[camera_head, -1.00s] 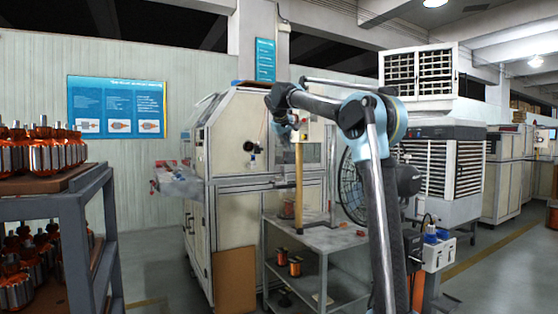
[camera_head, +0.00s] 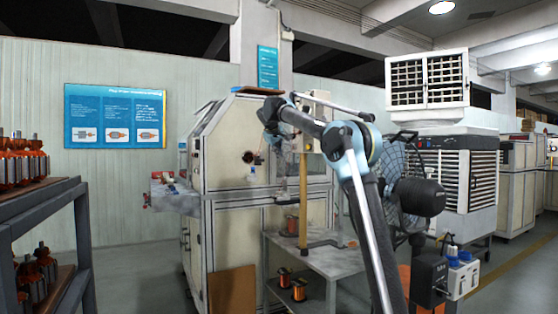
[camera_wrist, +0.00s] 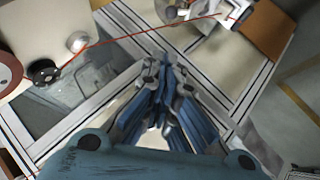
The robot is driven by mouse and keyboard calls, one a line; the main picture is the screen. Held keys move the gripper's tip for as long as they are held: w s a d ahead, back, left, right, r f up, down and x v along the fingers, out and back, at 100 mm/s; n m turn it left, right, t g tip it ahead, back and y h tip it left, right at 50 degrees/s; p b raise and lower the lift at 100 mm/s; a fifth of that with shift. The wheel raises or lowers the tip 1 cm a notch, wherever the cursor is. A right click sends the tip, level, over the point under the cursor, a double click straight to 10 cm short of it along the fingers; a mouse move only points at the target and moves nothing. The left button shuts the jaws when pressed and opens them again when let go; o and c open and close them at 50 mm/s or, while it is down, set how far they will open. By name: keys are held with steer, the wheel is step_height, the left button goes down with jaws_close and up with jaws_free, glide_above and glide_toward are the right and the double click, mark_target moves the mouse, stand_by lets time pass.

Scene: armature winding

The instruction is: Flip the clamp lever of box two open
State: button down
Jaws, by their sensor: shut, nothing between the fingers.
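My gripper (camera_head: 282,188) hangs down in front of the pale winding machine (camera_head: 228,152) in the head view. In the wrist view its blue-padded fingers (camera_wrist: 164,64) are together and empty above the machine's framed top. I cannot make out a clamp lever or a marking for box two in either view. A red wire (camera_wrist: 130,37) crosses the wrist view beyond the fingertips, between a black round fitting (camera_wrist: 43,73) at left and a white part (camera_wrist: 231,14) at upper right. The fingers look apart from these parts.
A grey cart (camera_head: 318,262) with copper spools stands before the machine. A shelf (camera_head: 45,215) with armatures is at left. A fan (camera_head: 400,170) and a white-and-black socket box (camera_head: 462,276) are at right. Floor shows between shelf and machine.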

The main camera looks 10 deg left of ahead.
steer(key=s+d+f+x, duration=0.1)
steer(key=x, duration=1)
steer(key=shift+s+f, duration=0.25)
steer(key=shift+s, duration=0.05)
steer(key=shift+d, duration=0.15)
